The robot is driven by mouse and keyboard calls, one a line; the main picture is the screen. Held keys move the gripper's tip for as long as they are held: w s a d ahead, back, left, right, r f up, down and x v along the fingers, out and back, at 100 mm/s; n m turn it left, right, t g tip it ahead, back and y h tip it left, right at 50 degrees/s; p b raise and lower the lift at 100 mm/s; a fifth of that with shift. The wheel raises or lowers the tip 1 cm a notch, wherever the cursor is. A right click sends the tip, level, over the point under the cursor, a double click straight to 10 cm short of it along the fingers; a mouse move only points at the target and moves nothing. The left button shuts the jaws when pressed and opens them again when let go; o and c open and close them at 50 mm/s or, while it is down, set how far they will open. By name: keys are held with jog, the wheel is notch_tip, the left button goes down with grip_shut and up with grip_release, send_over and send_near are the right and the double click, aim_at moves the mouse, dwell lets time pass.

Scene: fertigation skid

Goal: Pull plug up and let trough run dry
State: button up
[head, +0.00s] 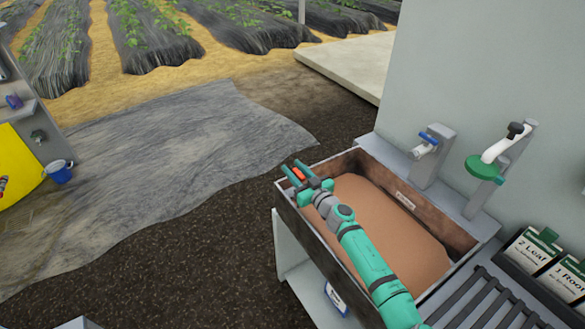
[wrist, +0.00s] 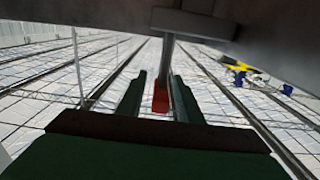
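The trough (head: 288,208) is a rusty-brown walled basin with a flat reddish-brown, murky fill across it. A small red grip (head: 298,174) shows at the trough's far left corner. In the wrist view the red grip (wrist: 160,101) sits by the end of a grey rod (wrist: 168,58). I take it for the plug's pull; the plug itself is hidden. My gripper (head: 293,168) reaches over the trough to that corner. In the wrist view its green fingers (wrist: 158,92) stand either side of the red grip, with narrow gaps, so it looks open around it.
A slatted rack (head: 490,300) and labelled boxes (head: 530,250) are at the right. A blue mug (head: 59,172) hangs at the left. The ground sheet (head: 180,150) is clear.

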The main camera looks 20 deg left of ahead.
jog(key=shift+w+a, duration=0.35)
jog(key=shift+a, duration=0.05)
jog(key=shift+c, duration=0.6)
grip_shut()
jog(key=shift+r, duration=2.4)
jog(key=shift+o, duration=0.6)
grip_release()
